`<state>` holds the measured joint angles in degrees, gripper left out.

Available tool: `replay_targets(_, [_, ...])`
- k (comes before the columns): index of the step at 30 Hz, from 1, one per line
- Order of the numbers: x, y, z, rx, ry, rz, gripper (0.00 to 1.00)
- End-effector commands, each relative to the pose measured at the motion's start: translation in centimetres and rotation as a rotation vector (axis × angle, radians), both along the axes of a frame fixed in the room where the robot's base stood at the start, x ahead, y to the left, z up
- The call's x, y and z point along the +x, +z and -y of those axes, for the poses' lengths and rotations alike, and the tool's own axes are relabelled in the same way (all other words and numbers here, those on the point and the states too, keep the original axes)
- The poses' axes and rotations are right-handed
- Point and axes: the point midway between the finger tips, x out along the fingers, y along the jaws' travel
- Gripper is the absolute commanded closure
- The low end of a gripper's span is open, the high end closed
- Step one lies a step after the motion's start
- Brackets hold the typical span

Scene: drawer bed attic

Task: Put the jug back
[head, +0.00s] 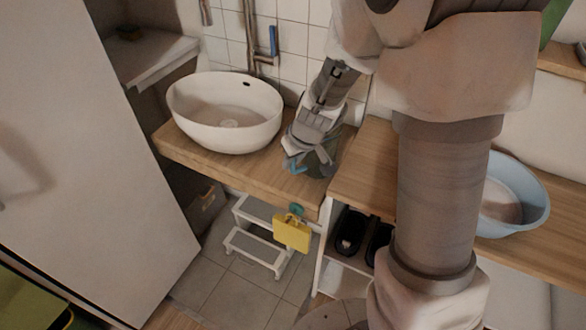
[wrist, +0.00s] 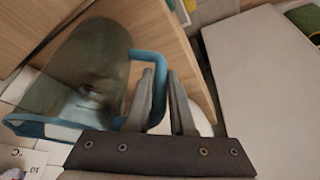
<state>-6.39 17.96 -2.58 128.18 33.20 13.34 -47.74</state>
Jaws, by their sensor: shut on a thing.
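The jug (head: 323,162) is a dark see-through vessel with a blue handle and rim. In the head view it is at the wooden counter, just right of the white basin, partly hidden by my gripper (head: 297,160). In the wrist view the jug (wrist: 88,62) fills the left side, looking tilted in the picture. My gripper (wrist: 163,100) is shut on its blue handle (wrist: 158,72), which passes between the fingers. I cannot tell whether the jug's base touches the counter.
The white basin (head: 225,112) stands close on the left. The wooden counter (head: 362,170) continues right to a light blue tub (head: 515,195). A yellow item (head: 292,231) hangs at the counter's front, above a white step stool (head: 255,246). A large pale panel (head: 85,150) stands at left.

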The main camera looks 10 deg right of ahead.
Motion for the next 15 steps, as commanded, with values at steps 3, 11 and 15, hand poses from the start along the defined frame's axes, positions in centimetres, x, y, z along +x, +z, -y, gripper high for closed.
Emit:
replay_targets(3, [0.0,-2.0,0.1,0.001,-0.003,-0.001,1.0])
replay_targets(11, [0.0,-2.0,0.0,0.0,0.0,0.0,1.0])
replay_targets(15, [0.0,-2.4,0.0,0.0,0.0,0.001,1.0])
